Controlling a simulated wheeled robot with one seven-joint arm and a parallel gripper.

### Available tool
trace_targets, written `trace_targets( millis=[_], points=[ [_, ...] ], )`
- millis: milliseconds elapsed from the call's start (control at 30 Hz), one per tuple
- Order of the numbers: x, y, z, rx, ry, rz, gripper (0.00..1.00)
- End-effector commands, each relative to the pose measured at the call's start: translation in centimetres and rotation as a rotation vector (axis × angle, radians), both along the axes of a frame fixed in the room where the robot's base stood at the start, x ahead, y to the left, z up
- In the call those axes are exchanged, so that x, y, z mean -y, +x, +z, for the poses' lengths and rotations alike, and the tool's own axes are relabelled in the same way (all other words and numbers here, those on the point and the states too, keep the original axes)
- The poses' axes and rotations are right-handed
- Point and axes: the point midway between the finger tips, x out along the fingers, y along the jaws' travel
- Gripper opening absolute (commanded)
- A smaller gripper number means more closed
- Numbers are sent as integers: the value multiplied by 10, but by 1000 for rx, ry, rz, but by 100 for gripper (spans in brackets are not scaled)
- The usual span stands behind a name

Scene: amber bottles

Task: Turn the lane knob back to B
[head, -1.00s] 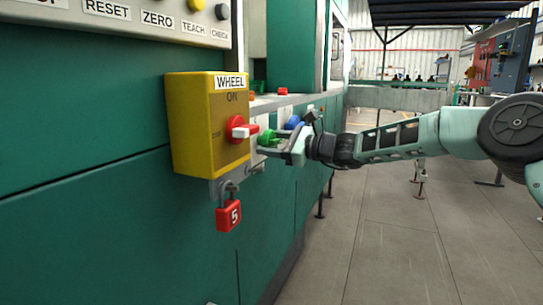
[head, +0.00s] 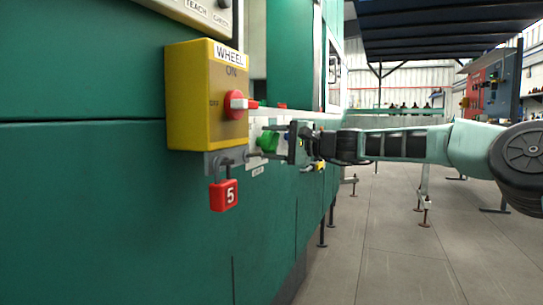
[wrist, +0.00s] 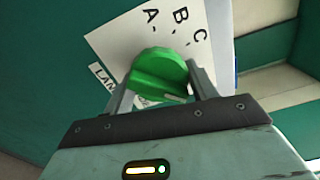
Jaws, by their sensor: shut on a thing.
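The green lane knob (wrist: 158,70) sits on a white plate (wrist: 130,40) lettered A, B and C, with a partly hidden LANE label (wrist: 104,76). My gripper (wrist: 160,90) is shut on the knob, one finger on each side in the wrist view. A pale mark shows on the knob's near face, but I cannot tell which letter the knob points to. In the head view the knob (head: 268,141) shows green beside my gripper (head: 277,143), past the yellow box.
A yellow WHEEL box (head: 205,105) with a red switch (head: 236,104) juts out nearer than the knob. A red padlock (head: 224,195) numbered 5 hangs below it. The floor (head: 400,260) to the right is clear near the green cabinet (head: 100,210).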

Motion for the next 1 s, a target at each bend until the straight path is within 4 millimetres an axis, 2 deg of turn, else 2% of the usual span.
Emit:
trace_targets(
  millis=[33, 1000],
  points=[
    [0, 0, -5, 41, -15, 1, 34],
    [-1, -2, -1, 906, -330, 3, 34]
  ],
)
